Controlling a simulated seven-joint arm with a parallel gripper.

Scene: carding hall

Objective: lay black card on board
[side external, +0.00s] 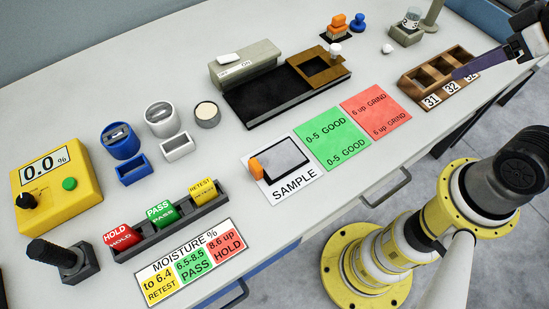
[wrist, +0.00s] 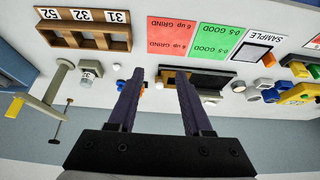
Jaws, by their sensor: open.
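A flat card with a grey, shiny face, dark edges and an orange tab (side external: 256,169) lies on the white SAMPLE sheet (side external: 296,188). It is the likeliest black card (side external: 280,158), though its face looks grey here. A long black board (side external: 262,107) lies behind it, with a brown frame (side external: 335,72) across its right end. The board also shows in the wrist view (wrist: 212,79). My gripper (side external: 462,72) is at the far right, its fingers in front of the numbered wooden rack. In the wrist view my gripper (wrist: 160,75) is open, nothing between its fingers, well away from the card.
Green (side external: 332,138) and red (side external: 376,112) sheets lie beside the SAMPLE sheet. The wooden rack (side external: 410,82) is near my gripper. A grey-green block (side external: 245,64) stands behind the board. A yellow meter (side external: 75,170), pots and a stamp rack (side external: 170,222) fill the left.

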